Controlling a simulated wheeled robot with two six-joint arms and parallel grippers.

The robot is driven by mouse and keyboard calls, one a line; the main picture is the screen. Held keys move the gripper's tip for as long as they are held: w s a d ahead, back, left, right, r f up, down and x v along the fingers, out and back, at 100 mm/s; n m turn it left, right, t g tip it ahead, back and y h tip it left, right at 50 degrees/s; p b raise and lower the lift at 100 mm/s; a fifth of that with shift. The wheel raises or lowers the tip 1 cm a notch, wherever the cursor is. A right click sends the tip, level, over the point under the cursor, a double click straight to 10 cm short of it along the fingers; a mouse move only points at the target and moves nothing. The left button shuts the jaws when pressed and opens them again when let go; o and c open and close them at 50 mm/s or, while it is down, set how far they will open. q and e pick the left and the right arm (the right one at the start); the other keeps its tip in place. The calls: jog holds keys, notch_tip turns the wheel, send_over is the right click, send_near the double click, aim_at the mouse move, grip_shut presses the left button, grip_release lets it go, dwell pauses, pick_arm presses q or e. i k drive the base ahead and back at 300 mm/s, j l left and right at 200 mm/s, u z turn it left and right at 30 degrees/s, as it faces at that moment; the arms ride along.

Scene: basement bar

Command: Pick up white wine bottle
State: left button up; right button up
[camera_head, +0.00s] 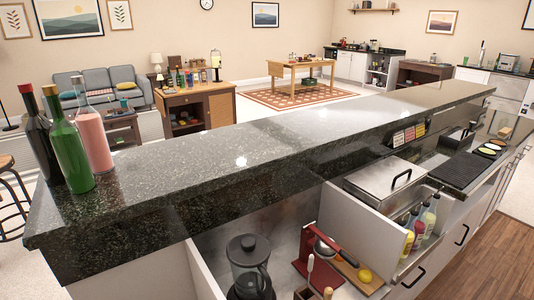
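Three bottles stand upright, close together, on the left end of the dark speckled bar counter (250,150). At the left is a dark, nearly black bottle with a red cap (36,132). I cannot tell by label which one is the white wine bottle. The green one partly covers the dark one. Neither of my grippers shows in the head view.
Behind the counter's near side, a lower worktop holds a blender (249,268), a red stand (318,258), a steel lidded box (386,182) and squeeze bottles (418,226). The raised counter top is clear right of the bottles. A stool (12,195) stands at far left.

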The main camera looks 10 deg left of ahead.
aim_at(66, 139)
jog(key=u, duration=1.4)
